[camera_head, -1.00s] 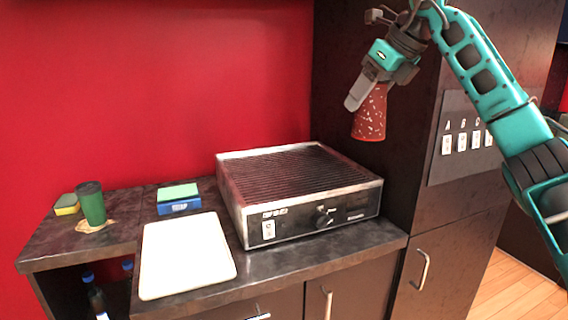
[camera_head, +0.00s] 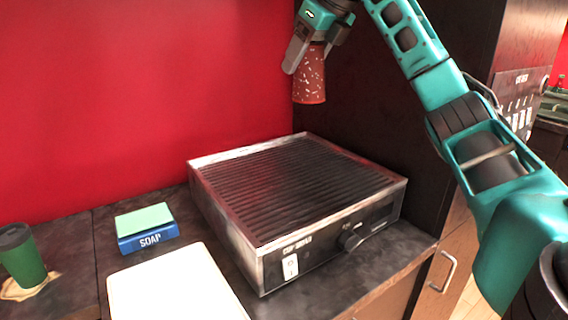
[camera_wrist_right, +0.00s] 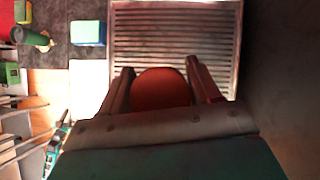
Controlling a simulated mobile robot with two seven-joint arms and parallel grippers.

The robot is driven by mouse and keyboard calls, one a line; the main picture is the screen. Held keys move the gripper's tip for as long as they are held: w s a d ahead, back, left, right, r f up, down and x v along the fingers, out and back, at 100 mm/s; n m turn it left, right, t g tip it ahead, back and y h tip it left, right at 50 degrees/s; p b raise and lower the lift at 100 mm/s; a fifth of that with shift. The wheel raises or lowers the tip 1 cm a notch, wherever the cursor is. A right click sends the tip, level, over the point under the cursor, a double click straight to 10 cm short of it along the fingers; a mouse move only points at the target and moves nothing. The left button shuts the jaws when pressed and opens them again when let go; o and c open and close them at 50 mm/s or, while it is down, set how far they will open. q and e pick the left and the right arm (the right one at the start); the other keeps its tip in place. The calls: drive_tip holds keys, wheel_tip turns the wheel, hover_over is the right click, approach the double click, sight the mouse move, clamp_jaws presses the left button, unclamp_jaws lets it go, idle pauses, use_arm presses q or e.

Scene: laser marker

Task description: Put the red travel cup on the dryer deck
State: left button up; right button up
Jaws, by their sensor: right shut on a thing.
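The red travel cup (camera_head: 309,80), speckled with white, hangs in my right gripper (camera_head: 300,58) above the back of the dryer. The gripper is shut on the cup, with its fingers along the cup's sides. In the right wrist view the cup (camera_wrist_right: 161,88) shows as a red round shape between the two fingers (camera_wrist_right: 160,85). The dryer deck (camera_head: 290,185) is a dark ribbed top in a metal frame, and it is bare. The ribbed deck also shows in the right wrist view (camera_wrist_right: 175,35), beyond the cup. My left gripper is not in view.
A white board (camera_head: 175,288) lies on the counter left of the dryer. A blue soap box (camera_head: 148,238) with a green top stands behind it. A green lidded cup (camera_head: 22,258) stands at the far left. A dark cabinet wall (camera_head: 390,120) rises at the right.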

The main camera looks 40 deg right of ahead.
drive_tip(key=b, duration=0.4)
hover_over(303, 183)
wheel_tip(303, 183, down, 15)
wheel_tip(303, 183, down, 4)
drive_tip(key=shift+w+f+b, duration=0.1)
drive_tip(key=shift+f+b, duration=0.05)
drive_tip(key=shift+b, duration=0.7)
drive_tip(key=o, duration=0.7)
drive_tip(key=shift+f, duration=0.1)
drive_tip(key=o, duration=0.5)
drive_tip(key=shift+c, duration=0.2)
